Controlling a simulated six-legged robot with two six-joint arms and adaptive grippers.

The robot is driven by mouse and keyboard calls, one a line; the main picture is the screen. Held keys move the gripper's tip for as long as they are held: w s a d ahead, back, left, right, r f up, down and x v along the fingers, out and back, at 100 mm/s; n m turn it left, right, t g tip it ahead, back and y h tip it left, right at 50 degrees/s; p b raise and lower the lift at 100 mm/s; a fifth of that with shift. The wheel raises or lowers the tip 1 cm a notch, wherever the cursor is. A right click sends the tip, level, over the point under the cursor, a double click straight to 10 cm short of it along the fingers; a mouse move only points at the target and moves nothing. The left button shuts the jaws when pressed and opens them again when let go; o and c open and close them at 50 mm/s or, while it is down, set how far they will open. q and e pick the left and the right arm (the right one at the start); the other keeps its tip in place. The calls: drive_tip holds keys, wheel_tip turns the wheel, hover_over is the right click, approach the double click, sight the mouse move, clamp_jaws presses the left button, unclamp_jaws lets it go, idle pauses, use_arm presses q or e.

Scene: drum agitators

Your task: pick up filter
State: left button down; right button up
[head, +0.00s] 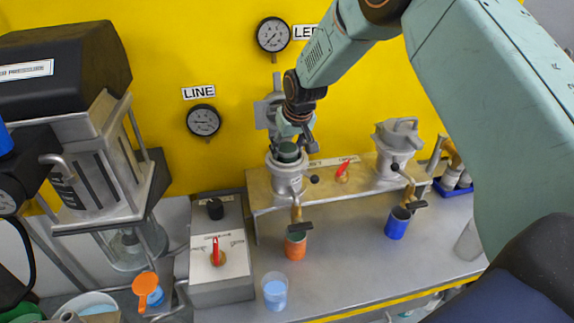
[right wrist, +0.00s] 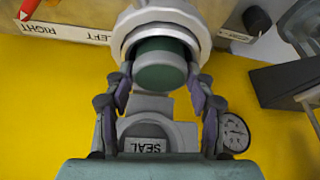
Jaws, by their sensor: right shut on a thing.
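The filter is a dark green cylinder (head: 288,152) at the open mouth of the left metal housing (head: 287,180). In the right wrist view the filter (right wrist: 162,68) stands partly out of the housing's pale round rim (right wrist: 195,20); its lower part is hidden inside. My right gripper (head: 291,138) reaches down from above and is shut on the filter, with one finger on each side of it in the right wrist view (right wrist: 160,92). The housing's raised lid (head: 267,113) is behind the gripper, with a SEAL label (right wrist: 146,146) near it. My left gripper is not in view.
A second housing (head: 398,150) with its lid closed stands to the right. A red valve handle (head: 343,168) lies between them. An orange cup (head: 296,245), a blue cup (head: 397,222) and a clear beaker (head: 275,291) stand on the bench. Gauges hang on the yellow wall.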

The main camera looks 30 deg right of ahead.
drive_tip(key=c, duration=0.3)
wheel_tip(320, 180, up, 18)
drive_tip(key=b, duration=0.1)
idle(0.7)
